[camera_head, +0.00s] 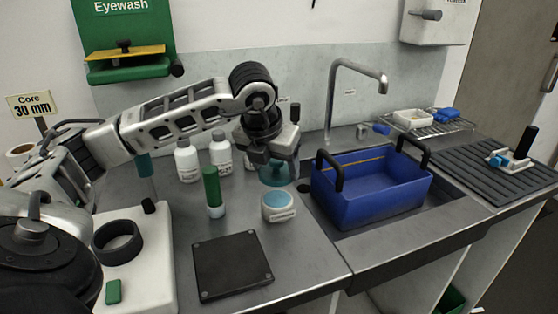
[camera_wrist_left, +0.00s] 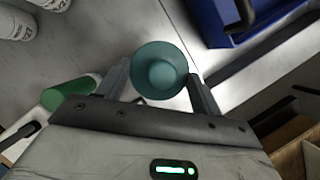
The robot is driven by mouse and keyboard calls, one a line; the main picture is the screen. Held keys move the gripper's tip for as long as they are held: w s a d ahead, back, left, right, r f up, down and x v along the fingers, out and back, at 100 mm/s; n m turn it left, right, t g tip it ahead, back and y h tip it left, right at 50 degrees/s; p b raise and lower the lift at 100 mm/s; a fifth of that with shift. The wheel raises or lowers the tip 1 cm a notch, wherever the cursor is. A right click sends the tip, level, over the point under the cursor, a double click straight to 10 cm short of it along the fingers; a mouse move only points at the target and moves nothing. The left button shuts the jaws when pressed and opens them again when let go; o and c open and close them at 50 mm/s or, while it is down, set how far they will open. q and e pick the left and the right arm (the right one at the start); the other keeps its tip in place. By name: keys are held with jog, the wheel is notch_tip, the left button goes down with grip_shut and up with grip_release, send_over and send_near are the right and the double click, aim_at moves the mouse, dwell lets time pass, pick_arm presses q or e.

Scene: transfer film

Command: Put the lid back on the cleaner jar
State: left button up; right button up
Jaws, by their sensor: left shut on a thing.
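The cleaner jar (camera_head: 279,212) is a short white jar with a pale blue top and a label, upright on the grey counter in the head view. The lid (camera_head: 276,175) is a teal disc. My left gripper (camera_head: 272,160) is shut on the lid, behind the jar in the picture and apart from it. In the left wrist view the lid (camera_wrist_left: 160,58) sits between both fingers of the left gripper (camera_wrist_left: 160,85). The jar cannot be made out in the wrist view. My right gripper is not in view.
A green-capped bottle (camera_head: 212,190) stands left of the jar. White bottles (camera_head: 187,160) stand behind. A blue crate (camera_head: 365,195) with black handles sits at the sink to the right, near the gripper. A black square plate (camera_head: 232,266) lies in front on the counter.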

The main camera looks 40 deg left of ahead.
aim_at(273, 175)
pick_arm(q)
jog(key=shift+f, duration=0.6)
jog(key=shift+f+b, duration=0.8)
jog(key=shift+f, duration=0.45)
jog(key=shift+f+b, duration=0.75)
jog(key=shift+b, duration=0.25)
jog(key=shift+f, duration=0.2)
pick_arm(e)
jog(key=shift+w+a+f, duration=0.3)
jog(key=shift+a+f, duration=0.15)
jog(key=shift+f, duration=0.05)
pick_arm(q)
jog(key=shift+w+r+b, duration=0.1)
jog(key=shift+b, duration=0.2)
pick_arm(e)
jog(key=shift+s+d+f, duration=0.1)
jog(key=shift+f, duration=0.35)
pick_arm(q)
jog(key=shift+f+b, duration=0.2)
jog(key=shift+b, duration=0.4)
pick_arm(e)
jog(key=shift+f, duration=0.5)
